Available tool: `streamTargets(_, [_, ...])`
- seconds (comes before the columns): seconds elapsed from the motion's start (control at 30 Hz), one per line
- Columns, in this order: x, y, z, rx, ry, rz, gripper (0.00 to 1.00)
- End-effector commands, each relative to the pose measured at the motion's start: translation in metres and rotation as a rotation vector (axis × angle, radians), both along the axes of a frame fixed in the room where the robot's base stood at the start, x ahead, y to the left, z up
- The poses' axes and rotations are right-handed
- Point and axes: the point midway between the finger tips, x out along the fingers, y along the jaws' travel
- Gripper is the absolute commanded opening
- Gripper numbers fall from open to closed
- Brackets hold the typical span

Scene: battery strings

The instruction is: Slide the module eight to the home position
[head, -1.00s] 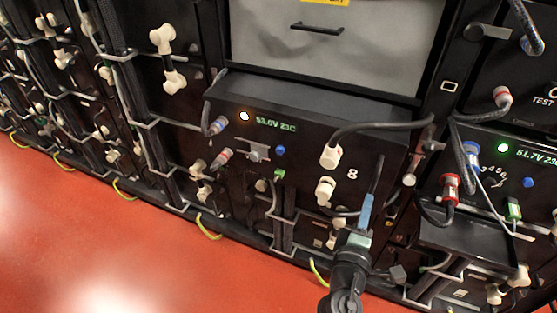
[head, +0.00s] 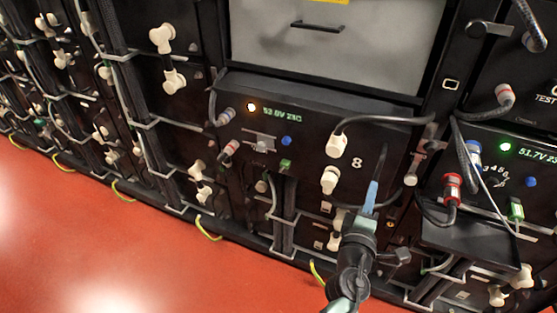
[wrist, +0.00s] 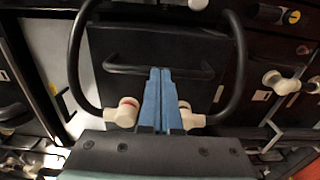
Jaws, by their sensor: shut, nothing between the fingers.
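Module eight (head: 310,135) is a black box marked "8" with a lit orange lamp and a green "53.0V 23C" display. It sticks out a little from the rack, its top face showing. Two white plugs sit on its front, the upper one with a black cable. My gripper (head: 372,187) is shut and empty, its blue fingers at the right part of the module's front. In the wrist view the shut fingers (wrist: 160,72) point at the module's front (wrist: 165,88), overlapping its dark bar handle (wrist: 112,68). I cannot tell what exactly the tips touch.
A grey panel with a handle (head: 322,50) is above the module. To the right, another unit reads "51.7V" (head: 535,152), with a black tray (head: 465,240) below it. In the wrist view cables (wrist: 76,60) loop on both sides of the fingers. Red floor (head: 90,240) is clear.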

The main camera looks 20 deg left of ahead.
Motion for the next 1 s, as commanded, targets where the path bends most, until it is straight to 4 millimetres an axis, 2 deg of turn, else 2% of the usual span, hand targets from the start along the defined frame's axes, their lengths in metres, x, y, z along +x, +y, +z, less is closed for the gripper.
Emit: streamTargets(1.0, [0.043, 0.002, 0.003, 0.0, -0.007, 0.004, 0.0])
